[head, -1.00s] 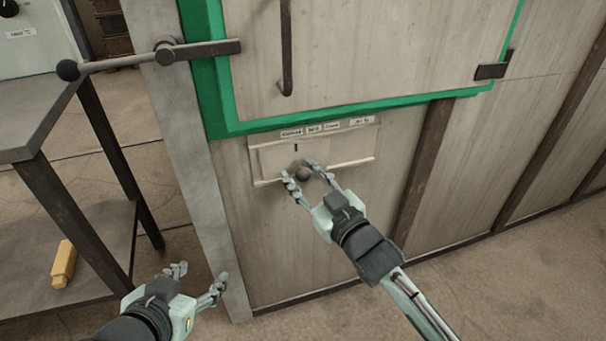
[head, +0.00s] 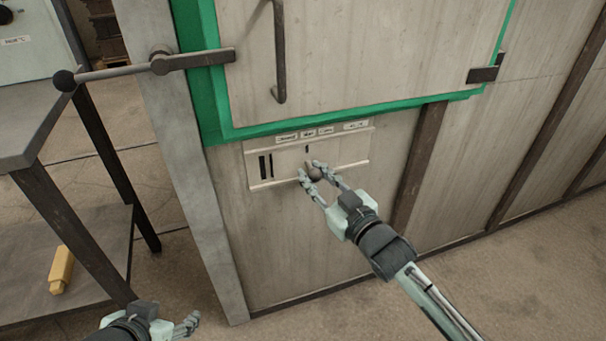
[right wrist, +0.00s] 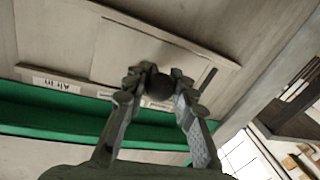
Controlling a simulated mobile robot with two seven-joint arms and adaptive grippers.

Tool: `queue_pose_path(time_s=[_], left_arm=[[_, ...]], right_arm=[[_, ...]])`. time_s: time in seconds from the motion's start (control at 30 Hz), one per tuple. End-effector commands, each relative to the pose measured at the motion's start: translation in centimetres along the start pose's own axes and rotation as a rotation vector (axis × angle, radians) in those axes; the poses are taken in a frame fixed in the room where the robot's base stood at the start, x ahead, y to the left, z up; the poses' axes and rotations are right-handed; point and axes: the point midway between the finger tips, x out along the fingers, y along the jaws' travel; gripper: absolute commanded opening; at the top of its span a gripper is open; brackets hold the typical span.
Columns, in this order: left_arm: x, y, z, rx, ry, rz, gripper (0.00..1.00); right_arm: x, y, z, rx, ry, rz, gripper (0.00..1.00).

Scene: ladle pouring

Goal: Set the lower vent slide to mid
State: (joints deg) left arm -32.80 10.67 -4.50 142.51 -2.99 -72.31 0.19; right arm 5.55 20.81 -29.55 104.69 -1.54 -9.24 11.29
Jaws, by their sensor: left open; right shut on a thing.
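The lower vent slide (head: 295,161) is a pale plate with a round dark knob (head: 315,174), in a framed panel below the green-edged door. Dark vent slots (head: 266,166) show open at its left end. The slide's dark mark (head: 307,149) stands about under the middle small label (head: 308,134). My right gripper (head: 314,172) is shut on the knob; the right wrist view shows the knob (right wrist: 158,87) between its fingertips. My left gripper (head: 168,318) is open and empty at the bottom left, partly cut off by the picture edge.
The label for air (head: 356,126) is at the panel's right. A metal bench (head: 40,120) with a yellow block (head: 61,270) on its lower shelf stands at left. A ball-ended lever (head: 110,73) and a door handle (head: 280,60) are above. The floor at right is clear.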

Motion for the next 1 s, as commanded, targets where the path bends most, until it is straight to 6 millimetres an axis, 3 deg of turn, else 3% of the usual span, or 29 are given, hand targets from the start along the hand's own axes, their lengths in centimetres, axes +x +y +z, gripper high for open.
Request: queue_pose_path(time_s=[0.37,0.4,0.57,0.87,1.0], left_arm=[[-0.1,-0.4,0.8,-0.001,-0.036,-0.008,0.56],[-0.1,-0.4,0.8,-0.001,-0.036,-0.008,0.56],[-0.1,-0.4,0.8,-0.001,-0.035,-0.008,0.56],[-0.1,-0.3,0.7,-0.002,-0.032,-0.006,0.56],[-0.1,-0.3,0.7,-0.002,-0.032,-0.006,0.56]], right_arm=[[-0.1,0.5,0.1,0.000,-0.001,0.001,0.00],[-0.1,0.5,0.1,0.000,-0.001,0.001,0.28],[-0.1,0.5,0.1,0.000,-0.001,0.001,0.47],[-0.2,0.4,0.1,0.000,-0.001,0.001,0.47],[-1.5,0.4,0.2,0.001,-0.002,0.000,0.47]])
